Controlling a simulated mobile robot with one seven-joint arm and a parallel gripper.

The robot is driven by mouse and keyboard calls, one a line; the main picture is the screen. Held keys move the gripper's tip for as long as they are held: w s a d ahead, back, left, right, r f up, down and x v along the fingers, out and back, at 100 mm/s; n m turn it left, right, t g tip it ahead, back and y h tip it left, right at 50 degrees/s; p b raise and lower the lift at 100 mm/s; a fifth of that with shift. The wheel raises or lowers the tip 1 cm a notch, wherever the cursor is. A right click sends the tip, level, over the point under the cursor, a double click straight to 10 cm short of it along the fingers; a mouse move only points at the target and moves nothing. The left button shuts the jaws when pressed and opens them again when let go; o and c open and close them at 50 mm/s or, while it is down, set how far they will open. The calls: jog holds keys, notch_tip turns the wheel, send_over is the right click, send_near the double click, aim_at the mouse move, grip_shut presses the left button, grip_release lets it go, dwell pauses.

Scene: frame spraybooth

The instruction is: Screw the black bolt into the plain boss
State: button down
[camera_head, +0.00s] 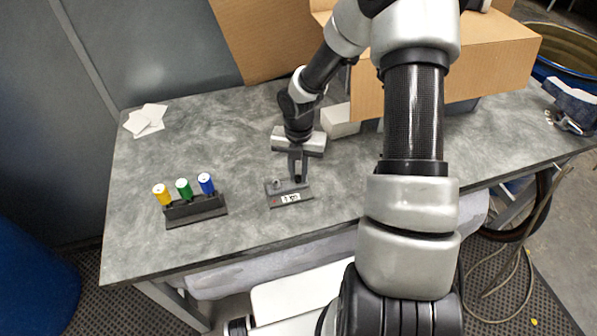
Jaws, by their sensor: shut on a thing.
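My gripper (297,168) points down over the right part of a small dark grey block (274,201) on the table. The block has a white label with dark marks on its front. A short grey round boss (277,184) stands on its left part, clear of the fingers. My gripper is shut on a small dark piece, which looks like the black bolt (298,170). The fingers hide most of it. Whether the bolt touches the block, and what lies under it, I cannot tell from here.
A dark rack (197,209) at the left holds yellow (162,196), green (184,190) and blue (206,185) cylinders with white tops. White cards (146,120) lie at the back left. A cardboard box (470,65) and a white block (341,122) stand behind my arm. The table between rack and block is clear.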

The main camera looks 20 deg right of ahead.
jog(key=m, duration=0.3)
jog(key=shift+m, duration=0.3)
jog(key=shift+s+f+m+b, duration=0.15)
jog(key=shift+m+b, duration=0.45)
jog(key=shift+m, duration=1.6)
jog(key=shift+m+b, duration=0.6)
jog(key=shift+m, duration=1.7)
